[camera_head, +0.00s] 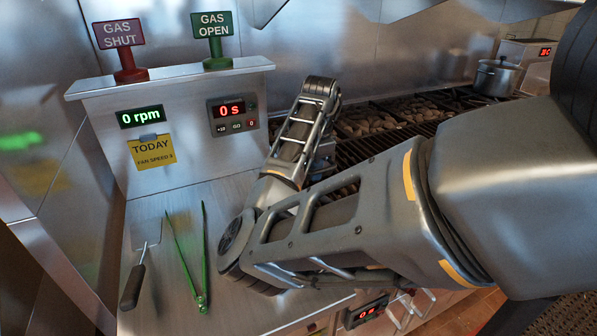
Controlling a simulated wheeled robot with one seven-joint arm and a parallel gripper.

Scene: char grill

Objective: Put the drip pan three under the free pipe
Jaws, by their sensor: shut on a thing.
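My arm reaches in from the right, bends low in the middle and rises to a joint in front of the grill. Its end turns down behind my own links, so my gripper and anything in it are hidden. I cannot see a drip pan or the free pipe in this view.
A steel counter (181,215) holds a spatula (139,267) and green tongs (197,270). Behind stands a panel with a red GAS SHUT sign (119,34), a green GAS OPEN sign (212,24) and a yellow note (152,152). A pot (497,77) stands beyond the grill (385,135).

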